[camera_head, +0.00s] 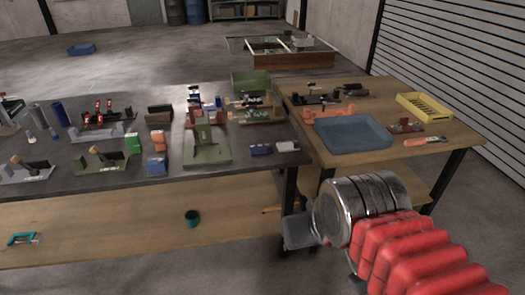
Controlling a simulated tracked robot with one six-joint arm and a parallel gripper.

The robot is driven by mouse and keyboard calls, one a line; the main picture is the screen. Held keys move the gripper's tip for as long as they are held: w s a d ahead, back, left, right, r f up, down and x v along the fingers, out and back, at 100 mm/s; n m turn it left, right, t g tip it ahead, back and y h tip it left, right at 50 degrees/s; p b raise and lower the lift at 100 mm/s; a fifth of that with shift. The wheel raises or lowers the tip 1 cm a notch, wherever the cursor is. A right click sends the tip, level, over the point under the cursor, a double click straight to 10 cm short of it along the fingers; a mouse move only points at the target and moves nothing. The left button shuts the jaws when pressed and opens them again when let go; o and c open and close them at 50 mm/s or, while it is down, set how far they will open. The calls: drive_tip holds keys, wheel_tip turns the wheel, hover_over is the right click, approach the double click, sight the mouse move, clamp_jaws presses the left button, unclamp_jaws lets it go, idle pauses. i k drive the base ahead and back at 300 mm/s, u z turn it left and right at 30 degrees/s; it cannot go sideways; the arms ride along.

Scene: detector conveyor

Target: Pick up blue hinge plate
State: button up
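A small dark-blue flat piece (261,149) lies near the front right edge of the dark bench (225,175). It may be the blue hinge plate, but it is too small to tell for sure. A small light-grey piece (287,146) lies just right of it. My gripper (297,232) is low in front of the benches, right of and nearer than the blue piece, apart from it. Its grey end shows beyond my chrome wrist and red sleeve. Its fingers are not clear, so I cannot tell whether it is open or shut.
A green stand (207,153) is left of the blue piece. Several fixtures crowd the dark bench. A wooden table (448,152) at right bears a blue tray (352,137) and a yellow crate (425,108). A lower shelf (120,218) holds a teal cup (192,218).

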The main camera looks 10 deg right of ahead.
sight(267, 149)
drive_tip(key=k, duration=0.65)
drive_tip(key=u, duration=0.4)
drive_tip(key=i, duration=1.1)
drive_tip(key=u, duration=0.65)
drive_tip(key=i, duration=0.5)
